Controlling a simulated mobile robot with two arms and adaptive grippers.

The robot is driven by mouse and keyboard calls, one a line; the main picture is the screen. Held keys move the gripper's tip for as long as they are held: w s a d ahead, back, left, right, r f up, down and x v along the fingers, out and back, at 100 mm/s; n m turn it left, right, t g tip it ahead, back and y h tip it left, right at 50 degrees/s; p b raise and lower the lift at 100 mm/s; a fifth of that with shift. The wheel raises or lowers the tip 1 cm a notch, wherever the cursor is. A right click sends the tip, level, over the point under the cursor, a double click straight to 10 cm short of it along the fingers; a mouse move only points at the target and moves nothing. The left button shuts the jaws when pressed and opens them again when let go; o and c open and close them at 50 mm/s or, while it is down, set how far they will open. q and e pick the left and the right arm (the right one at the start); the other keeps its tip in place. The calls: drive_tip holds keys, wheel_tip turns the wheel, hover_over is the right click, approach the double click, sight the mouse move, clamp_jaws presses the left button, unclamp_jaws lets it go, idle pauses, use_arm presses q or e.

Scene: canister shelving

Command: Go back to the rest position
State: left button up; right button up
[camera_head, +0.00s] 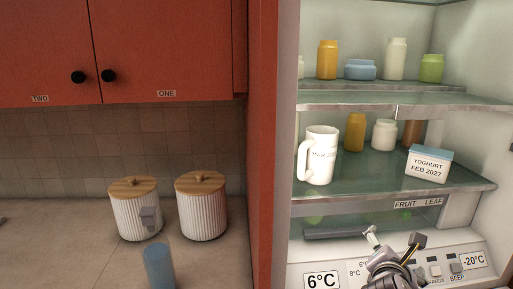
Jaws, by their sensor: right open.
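My right gripper (394,243) is in the lower right of the head view, in front of the fridge's lower control panel. Its two fingers are spread apart and nothing shows between them. My left gripper is not in view. Two white ribbed canisters with wooden lids stand on the counter, a left one (128,214) and a right one (203,212). A small grey piece (148,217) shows at the front of the left canister. A blue cylinder (159,267) stands in front of them, cut off by the lower edge.
The open fridge's middle glass shelf (370,182) holds a white jug (318,156), a yoghurt box (428,164) and several jars. The upper shelf (400,104) lies above it.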

drive_tip(key=s+a+f+m+g+y, duration=0.2)
drive_tip(key=s+a+f+m, duration=0.15)
drive_tip(key=s+f, duration=0.35)
drive_tip(key=s+a+f+m+g+y, duration=0.2)
drive_tip(key=s+f+m, duration=0.3)
drive_tip(key=f, duration=0.5)
drive_tip(key=s+a+f+m+g+y, duration=0.2)
drive_tip(key=s+a+f+m, duration=0.15)
drive_tip(key=s+m, duration=0.4)
drive_tip(key=s+a+f+m+g+y, duration=0.25)
drive_tip(key=s+f+m, duration=0.25)
drive_tip(key=s, duration=0.6)
wheel_tip(320, 180, down, 25)
drive_tip(key=g, duration=0.1)
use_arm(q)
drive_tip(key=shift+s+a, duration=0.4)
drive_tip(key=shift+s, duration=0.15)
use_arm(e)
drive_tip(key=s+d+f, duration=0.2)
drive_tip(key=s+f, duration=0.6)
drive_tip(key=s, duration=0.1)
drive_tip(key=s+d+f+g, duration=0.1)
drive_tip(key=s+d+f, duration=0.1)
drive_tip(key=s+f, duration=0.6)
drive_tip(key=shift+s+f+h, duration=0.35)
drive_tip(key=shift+f+h, duration=0.1)
drive_tip(key=shift+f, duration=0.25)
